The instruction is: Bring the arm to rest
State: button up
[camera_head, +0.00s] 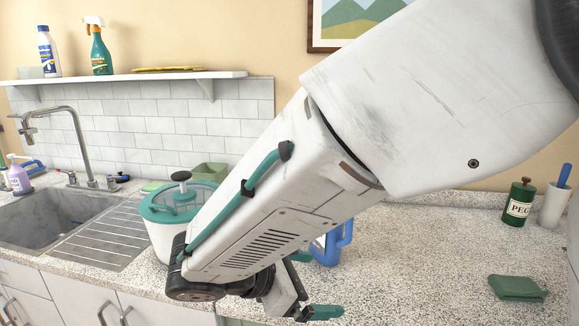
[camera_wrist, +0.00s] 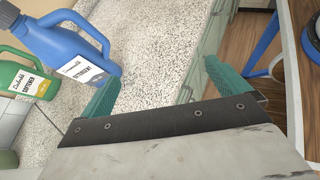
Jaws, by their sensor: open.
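My arm crosses the head view from the upper right down to the counter's front edge. My gripper (camera_head: 312,285) is at its lower end, partly hidden by the arm. In the wrist view my gripper (camera_wrist: 162,70) has its two teal fingers wide apart, with only counter and cabinet front seen between them. Nothing is held. A blue detergent jug (camera_wrist: 68,45) stands to the left of the fingers, apart from them as far as I can tell. In the head view the blue jug (camera_head: 331,245) is mostly hidden behind the arm.
A green softener jug (camera_wrist: 24,72) is beside the blue one. A teal-lidded pot (camera_head: 163,232) stands just left of the arm, near the sink (camera_head: 45,222). A green cloth (camera_head: 517,288) and a green canister (camera_head: 519,203) are on the right. The speckled counter (camera_head: 430,255) between is clear.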

jog(key=s+d+r+m+g+y, duration=0.2)
jog(key=s+d+m+y, duration=0.3)
jog(key=d+m, duration=0.5)
jog(key=s+d+r+m+g+y, duration=0.2)
jog(key=s+d+m+y, duration=0.4)
jog(key=s+d+m, duration=0.4)
jog(key=shift+s+d+r+m, duration=0.25)
jog(key=shift+d+r+m, duration=0.35)
jog(key=shift+d, duration=0.45)
